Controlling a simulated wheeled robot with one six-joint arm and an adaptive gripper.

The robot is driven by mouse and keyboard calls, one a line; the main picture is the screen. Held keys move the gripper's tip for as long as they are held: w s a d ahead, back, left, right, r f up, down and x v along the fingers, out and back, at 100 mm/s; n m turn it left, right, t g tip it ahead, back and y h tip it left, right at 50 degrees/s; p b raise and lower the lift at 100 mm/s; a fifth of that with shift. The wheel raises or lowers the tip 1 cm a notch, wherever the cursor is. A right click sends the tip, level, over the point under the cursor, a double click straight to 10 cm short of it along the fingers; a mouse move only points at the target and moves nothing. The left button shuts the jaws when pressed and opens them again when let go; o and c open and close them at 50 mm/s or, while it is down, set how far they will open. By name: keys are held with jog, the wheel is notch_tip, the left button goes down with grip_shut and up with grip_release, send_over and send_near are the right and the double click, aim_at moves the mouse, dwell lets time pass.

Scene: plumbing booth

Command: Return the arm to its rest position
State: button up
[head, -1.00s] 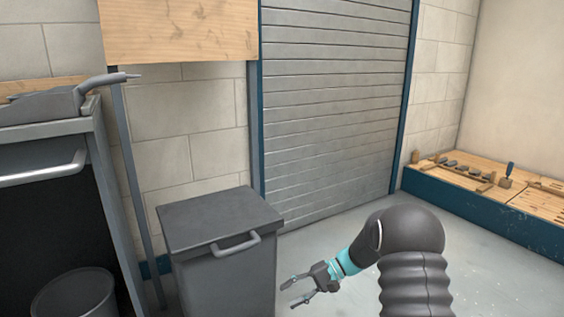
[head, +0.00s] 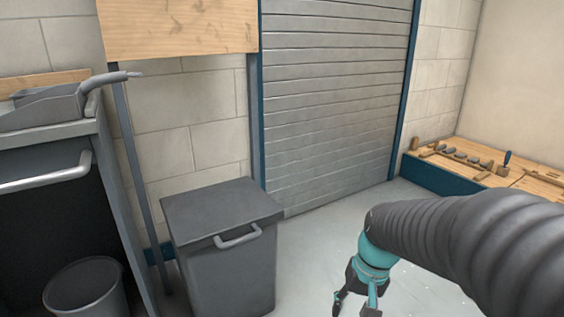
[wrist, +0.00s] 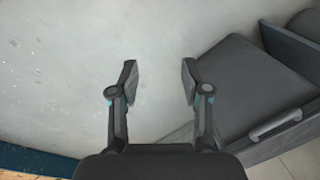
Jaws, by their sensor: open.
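My gripper (head: 354,303) hangs at the lower middle of the head view, below my dark ribbed arm and its teal wrist band. It points down, to the right of the grey lidded bin and apart from it. In the wrist view my gripper (wrist: 159,78) shows two dark fingers spread apart with nothing between them. Its fingertips in the head view are close to the lower picture edge.
A grey lidded bin (head: 222,250) with a front handle stands left of my gripper; it also shows in the wrist view (wrist: 255,95). A grey cabinet (head: 50,140) and bucket (head: 85,288) stand farther left. A wooden bench (head: 480,165) with tools is at right. The floor (head: 310,245) between is clear.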

jog(key=s+r+t+h+p, duration=0.1)
jog(key=s+r+t+p, duration=0.1)
jog(key=s+r, duration=0.3)
jog(key=s+d+r+n+t+p, duration=0.1)
jog(key=s+r+t+p, duration=0.2)
jog(key=r, duration=0.6)
jog(key=shift+s+d+r+n+h, duration=0.3)
jog(key=shift+s+h, duration=0.1)
jog(key=shift+s, duration=0.85)
